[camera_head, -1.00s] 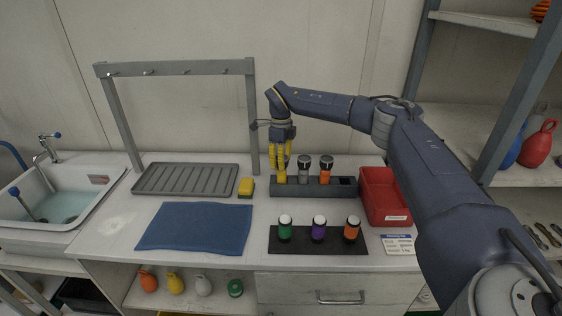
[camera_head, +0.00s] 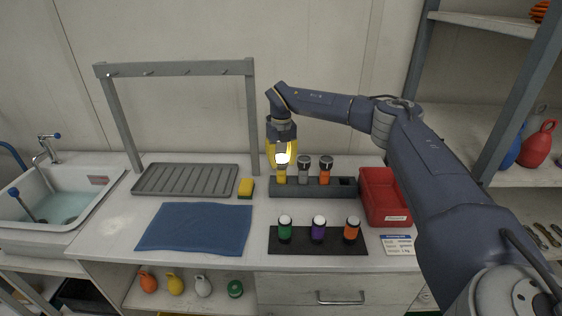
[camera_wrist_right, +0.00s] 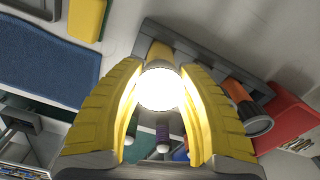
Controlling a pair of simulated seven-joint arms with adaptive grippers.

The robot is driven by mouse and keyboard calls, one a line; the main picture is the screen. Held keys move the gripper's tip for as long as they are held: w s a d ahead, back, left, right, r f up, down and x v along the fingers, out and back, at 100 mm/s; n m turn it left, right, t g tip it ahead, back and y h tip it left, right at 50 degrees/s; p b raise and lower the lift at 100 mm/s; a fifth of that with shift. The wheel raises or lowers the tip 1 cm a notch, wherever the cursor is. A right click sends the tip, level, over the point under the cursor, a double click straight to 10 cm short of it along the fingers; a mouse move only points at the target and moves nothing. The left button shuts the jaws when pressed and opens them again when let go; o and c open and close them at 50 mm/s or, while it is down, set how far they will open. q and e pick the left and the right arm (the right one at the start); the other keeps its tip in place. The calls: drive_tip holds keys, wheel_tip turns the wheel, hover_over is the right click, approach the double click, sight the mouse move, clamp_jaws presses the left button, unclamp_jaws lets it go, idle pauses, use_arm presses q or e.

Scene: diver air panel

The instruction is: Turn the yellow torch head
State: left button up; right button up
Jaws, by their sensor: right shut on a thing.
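The yellow torch stands upright in the left end of the grey rack (camera_head: 316,188); its yellow body (camera_head: 282,179) shows below my gripper. Its head (camera_head: 282,158) glows bright white, and the glare fills the middle of the right wrist view (camera_wrist_right: 159,88). My right gripper (camera_head: 281,161) points down from above with its yellow fingers on either side of the lit head, shut on it. The glare hides the exact contact. A grey torch (camera_head: 304,171) and an orange torch (camera_head: 325,172) stand unlit beside it. My left gripper is not in view.
A red bin (camera_head: 384,207) stands right of the rack. A dark mat (camera_head: 300,245) in front holds green, purple and orange capped items. A yellow sponge (camera_head: 246,187), a grey drying tray (camera_head: 160,190) and a blue cloth (camera_head: 195,230) lie to the left.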

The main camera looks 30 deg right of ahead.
sight(282, 158)
drive_tip(key=shift+d+m, duration=0.1)
drive_tip(key=shift+m, duration=1.1)
drive_tip(key=o, duration=1.3)
wheel_tip(282, 158, up, 12)
idle(0.9)
